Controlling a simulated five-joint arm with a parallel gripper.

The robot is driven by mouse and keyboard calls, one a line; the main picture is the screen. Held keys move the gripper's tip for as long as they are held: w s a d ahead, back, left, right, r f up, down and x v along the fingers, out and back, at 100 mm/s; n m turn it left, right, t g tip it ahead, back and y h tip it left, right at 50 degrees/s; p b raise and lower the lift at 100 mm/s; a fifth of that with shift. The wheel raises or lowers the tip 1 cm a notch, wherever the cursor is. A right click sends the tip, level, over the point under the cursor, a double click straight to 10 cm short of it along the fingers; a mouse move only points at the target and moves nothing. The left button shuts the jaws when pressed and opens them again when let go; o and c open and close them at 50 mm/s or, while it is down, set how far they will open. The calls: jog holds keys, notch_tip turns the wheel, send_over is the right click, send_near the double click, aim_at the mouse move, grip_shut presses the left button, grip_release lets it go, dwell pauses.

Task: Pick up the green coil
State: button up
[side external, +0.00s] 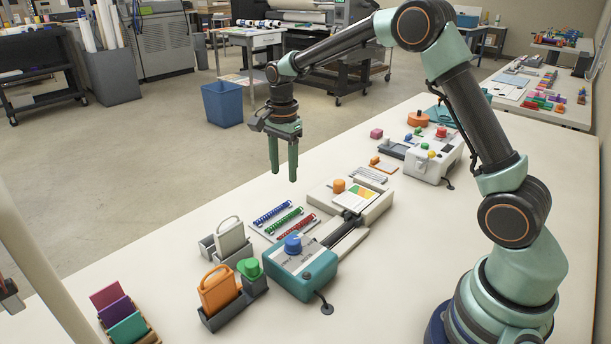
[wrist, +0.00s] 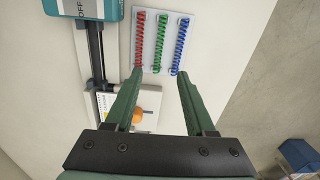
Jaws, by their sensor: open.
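The green coil (side external: 284,220) lies on a pale tray (side external: 256,226) on the table, between a blue coil (side external: 272,213) and a red coil (side external: 296,227). In the wrist view the green coil (wrist: 159,42) is in the middle of the tray (wrist: 150,50), with the red coil (wrist: 139,40) left and the blue coil (wrist: 180,45) right. My gripper (side external: 283,177) is open and empty, pointing down, well above the table and behind the coils in the side view. In the wrist view my gripper (wrist: 160,82) has its fingers apart, with the tray beyond the fingertips.
A teal machine (side external: 305,268) with a blue knob stands in front of the coils. A trimmer with an orange knob (side external: 339,186) is to their right. Holders with a white panel (side external: 230,238) and an orange panel (side external: 218,289) stand left. Bare table lies behind the tray.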

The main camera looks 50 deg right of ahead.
jog(key=f, duration=0.2)
send_over(285, 217)
jog(key=shift+m, duration=0.3)
jog(key=f, duration=0.6)
jog(key=shift+w+d, duration=0.15)
jog(key=shift+w, duration=0.05)
jog(key=shift+s+a+f, duration=0.1)
jog(key=shift+f, duration=1.2)
jog(key=shift+s+a+f, duration=0.1)
jog(key=shift+f, duration=1.15)
grip_shut()
